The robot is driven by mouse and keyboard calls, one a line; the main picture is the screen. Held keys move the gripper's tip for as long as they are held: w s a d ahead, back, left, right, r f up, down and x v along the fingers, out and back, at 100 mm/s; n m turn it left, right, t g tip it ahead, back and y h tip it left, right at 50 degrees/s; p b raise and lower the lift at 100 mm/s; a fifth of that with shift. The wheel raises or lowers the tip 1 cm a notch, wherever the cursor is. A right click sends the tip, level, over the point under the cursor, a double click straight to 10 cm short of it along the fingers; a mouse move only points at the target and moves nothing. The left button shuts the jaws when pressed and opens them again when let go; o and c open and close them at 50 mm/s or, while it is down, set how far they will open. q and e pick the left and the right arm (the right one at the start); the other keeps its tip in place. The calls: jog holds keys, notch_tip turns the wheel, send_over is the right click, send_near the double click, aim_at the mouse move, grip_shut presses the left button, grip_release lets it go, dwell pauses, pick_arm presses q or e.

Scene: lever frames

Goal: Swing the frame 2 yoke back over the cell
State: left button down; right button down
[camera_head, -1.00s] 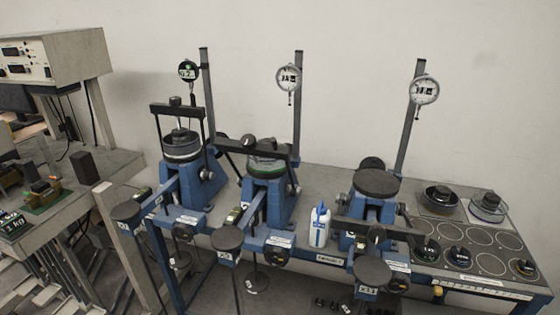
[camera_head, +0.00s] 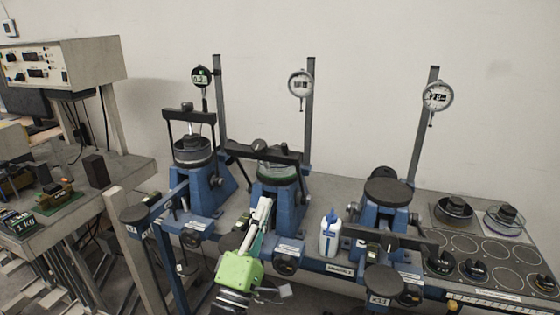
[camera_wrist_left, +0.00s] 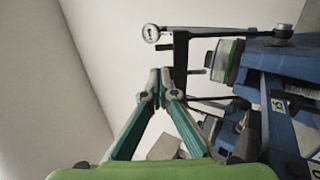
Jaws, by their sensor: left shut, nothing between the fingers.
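Three blue lever frames stand on the bench, and the middle one (camera_head: 290,205) I take as frame 2, though its label is too small to read. Its black yoke (camera_head: 240,151) is tilted, its crossbar by the far upper edge of the round green-rimmed cell (camera_head: 277,172). Whether it touches the cell, I cannot tell. My left gripper (camera_head: 265,203), with a green body, is in front of the middle frame, fingers pointing up toward the cell and below the yoke. In the left wrist view its fingertips (camera_wrist_left: 160,76) are together and empty. My right gripper is not in view.
The left frame's yoke (camera_head: 188,115) stands upright over its cell. A white bottle (camera_head: 330,235) stands right of my left gripper. The right frame (camera_head: 385,220) has a low black bar in front. Dial gauges on posts rise behind the frames. Pots (camera_head: 455,207) and discs fill the right end.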

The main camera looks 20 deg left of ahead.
aim_at(284, 149)
pick_arm(q)
jog(key=p+x, duration=0.4)
jog(key=x, duration=0.8)
jog(key=shift+w+r+p, duration=0.1)
jog(key=shift+w+p, duration=0.2)
jog(key=shift+p, duration=0.05)
jog(key=shift+w, duration=0.1)
jog(key=shift+w+r, duration=0.3)
jog(key=w+r+g, duration=0.1)
jog(key=w+r, duration=0.2)
jog(key=w, duration=0.4)
jog(key=w+r+g+p, duration=0.1)
jog(key=w+r, duration=0.2)
jog(key=w, duration=0.4)
jog(key=shift+w+d+g+p, duration=0.3)
jog(key=shift+w+g, duration=0.1)
